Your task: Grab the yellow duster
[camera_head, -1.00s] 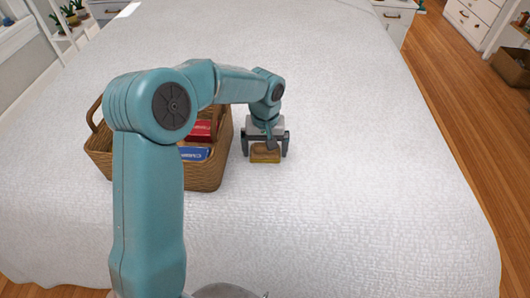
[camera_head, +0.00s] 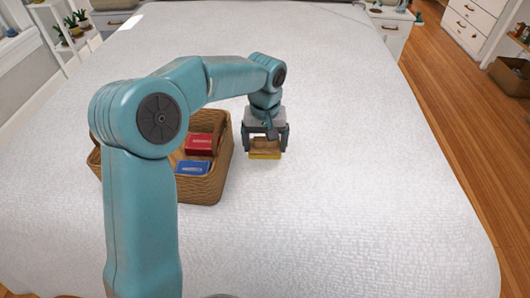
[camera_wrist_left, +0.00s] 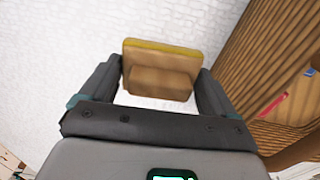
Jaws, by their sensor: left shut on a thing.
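The yellow duster (camera_head: 265,155) has a tan block-like top and a yellow lower layer. It is at the left gripper, beside the basket and over the white bedspread. My left gripper (camera_head: 266,145) points down and is shut on the duster's tan part. In the left wrist view the duster (camera_wrist_left: 160,68) sits between the two dark fingers (camera_wrist_left: 160,85), its yellow edge at the far side. I cannot tell for sure whether it still touches the bed. My right gripper is not in view.
A wicker basket (camera_head: 212,180) stands just left of the gripper, holding a red box (camera_head: 199,144) and a blue box (camera_head: 192,168). My left arm hides part of it. The white bed (camera_head: 370,150) is clear to the right. Its right edge borders the wood floor (camera_head: 455,110).

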